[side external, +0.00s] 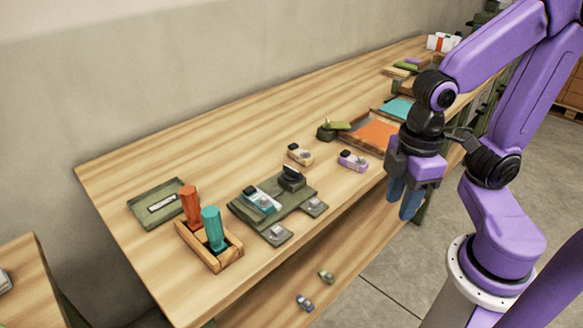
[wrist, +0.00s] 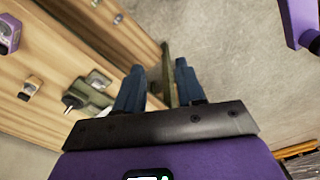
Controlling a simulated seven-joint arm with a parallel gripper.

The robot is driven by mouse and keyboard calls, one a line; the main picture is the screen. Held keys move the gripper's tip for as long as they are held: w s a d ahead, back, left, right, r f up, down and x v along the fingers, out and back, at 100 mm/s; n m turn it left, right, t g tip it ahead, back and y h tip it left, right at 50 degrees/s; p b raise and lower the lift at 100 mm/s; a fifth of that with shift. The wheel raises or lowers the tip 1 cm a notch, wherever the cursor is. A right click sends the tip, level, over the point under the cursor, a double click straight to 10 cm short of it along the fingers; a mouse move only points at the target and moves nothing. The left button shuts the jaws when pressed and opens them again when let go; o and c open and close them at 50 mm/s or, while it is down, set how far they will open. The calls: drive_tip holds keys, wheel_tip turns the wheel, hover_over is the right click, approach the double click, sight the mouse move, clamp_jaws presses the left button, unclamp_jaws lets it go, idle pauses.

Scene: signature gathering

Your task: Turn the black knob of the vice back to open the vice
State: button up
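A black knob (side external: 291,176) stands on a green fixture (side external: 240,212) on the table, which looks like the vice. A teal and white block (side external: 262,200) sits on the fixture beside the knob. My gripper (side external: 403,197) hangs well to the right of it, off the table's front edge, with fingers pointing down. In the wrist view my gripper (wrist: 158,85) has its two blue fingers apart with nothing between them. The wrist view also shows a green fitting (wrist: 97,84) with a dark-ended stub; I cannot tell whether this is the vice.
A wooden holder (side external: 222,258) carries an orange-handled tool (side external: 191,205) and a teal-handled tool (side external: 212,228). A tan block (side external: 300,154), a purple block (side external: 352,160) and an orange pad (side external: 374,135) lie on the table. Bare wood lies left of the tan block.

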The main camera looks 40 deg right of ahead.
drive_tip(key=w+a+r+m, duration=0.2)
drive_tip(key=w+m, duration=0.1)
drive_tip(key=w, duration=0.5)
drive_tip(key=w+a+r+m, duration=0.1)
drive_tip(key=w+r+m, duration=0.2)
drive_tip(key=w, duration=0.5)
drive_tip(key=m, duration=0.5)
approach(292, 168)
drive_tip(key=f, duration=0.8)
drive_tip(key=shift+a+f, duration=0.2)
drive_tip(key=shift+f, duration=0.15)
clamp_jaws()
